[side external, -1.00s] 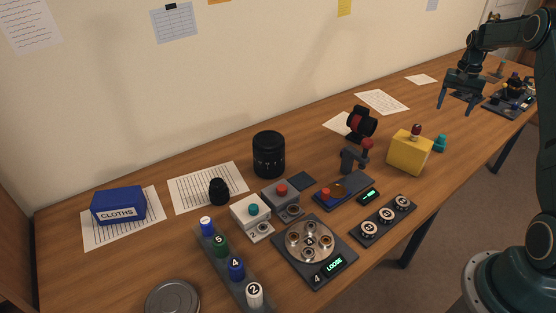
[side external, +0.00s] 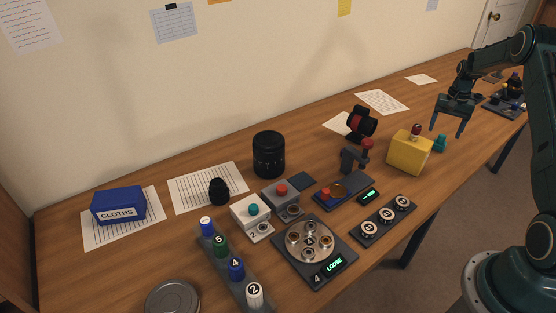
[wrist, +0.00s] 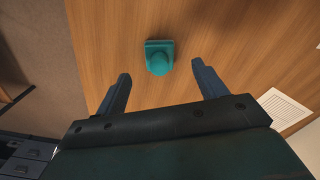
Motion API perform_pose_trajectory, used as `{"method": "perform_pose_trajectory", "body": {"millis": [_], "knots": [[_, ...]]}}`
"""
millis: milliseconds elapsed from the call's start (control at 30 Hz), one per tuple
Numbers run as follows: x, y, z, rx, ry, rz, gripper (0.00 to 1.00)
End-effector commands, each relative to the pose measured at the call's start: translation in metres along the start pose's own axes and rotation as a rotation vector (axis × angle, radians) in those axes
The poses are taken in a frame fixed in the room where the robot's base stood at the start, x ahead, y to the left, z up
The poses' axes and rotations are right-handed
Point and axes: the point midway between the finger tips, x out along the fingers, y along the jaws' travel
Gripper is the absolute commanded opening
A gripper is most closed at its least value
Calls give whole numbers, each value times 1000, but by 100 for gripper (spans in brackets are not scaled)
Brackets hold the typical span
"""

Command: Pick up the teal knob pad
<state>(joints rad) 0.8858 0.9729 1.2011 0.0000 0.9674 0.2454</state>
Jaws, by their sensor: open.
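The teal knob pad (side external: 440,143) stands on the wooden table at the right, just right of a yellow block. In the wrist view the teal knob pad (wrist: 159,57) lies ahead of my fingertips, roughly centred between them, with its round knob on a squarish base. My gripper (side external: 447,131) is open and empty, with its fingers pointing down. It is above the table close to the pad.
The yellow block (side external: 409,153) with a red-topped piece on it stands close beside the pad on its left. A dark tray (side external: 497,107) with small parts lies behind at the far right. The table's front edge runs to the right of the pad.

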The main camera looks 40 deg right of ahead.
Motion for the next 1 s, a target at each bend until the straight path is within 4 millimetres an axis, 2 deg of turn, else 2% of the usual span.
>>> {"method": "perform_pose_trajectory", "body": {"millis": [267,700,1000], "knots": [[4,0,0,0,-1,0,71],[46,1,1,0,-2,1,71],[53,1,0,-1,0,1,71]]}}
